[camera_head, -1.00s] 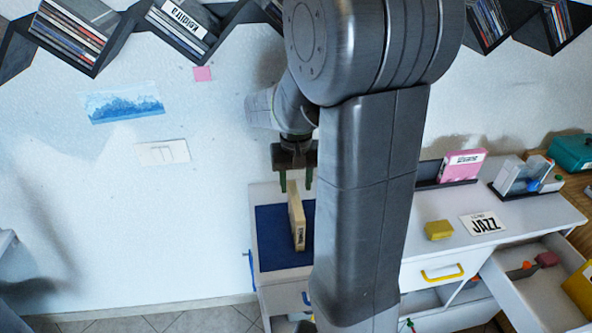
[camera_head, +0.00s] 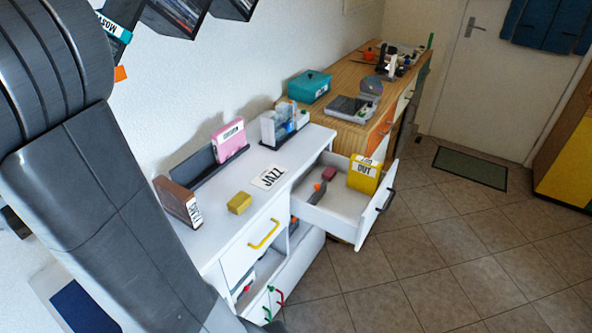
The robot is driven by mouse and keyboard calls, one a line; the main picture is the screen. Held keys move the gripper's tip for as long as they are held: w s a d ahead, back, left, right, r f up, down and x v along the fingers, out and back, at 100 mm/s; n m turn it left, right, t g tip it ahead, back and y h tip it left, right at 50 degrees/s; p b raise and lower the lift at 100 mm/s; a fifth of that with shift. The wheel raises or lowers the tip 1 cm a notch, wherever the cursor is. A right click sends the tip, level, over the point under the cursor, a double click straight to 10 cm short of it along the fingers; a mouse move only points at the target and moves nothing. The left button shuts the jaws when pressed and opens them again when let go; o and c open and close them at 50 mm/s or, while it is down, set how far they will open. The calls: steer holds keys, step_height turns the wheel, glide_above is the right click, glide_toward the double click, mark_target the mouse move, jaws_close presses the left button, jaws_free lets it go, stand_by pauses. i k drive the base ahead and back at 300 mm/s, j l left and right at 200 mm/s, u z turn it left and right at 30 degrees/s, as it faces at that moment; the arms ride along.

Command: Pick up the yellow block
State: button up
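The yellow block (camera_head: 239,203) lies on the white cabinet top, between a brown case and the JAZZ card (camera_head: 269,177). Nothing touches it from above. My gripper is out of view; only my grey arm shows, along the left side of the picture.
A brown case (camera_head: 178,202) stands left of the block, and a pink case (camera_head: 229,139) stands in a dark rack behind. An open drawer (camera_head: 338,208) holds a yellow OUT box (camera_head: 364,174) and small items. A yellow handle (camera_head: 264,234) sticks out in front.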

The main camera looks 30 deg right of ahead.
mark_target(364, 173)
steer(key=z, duration=1.65)
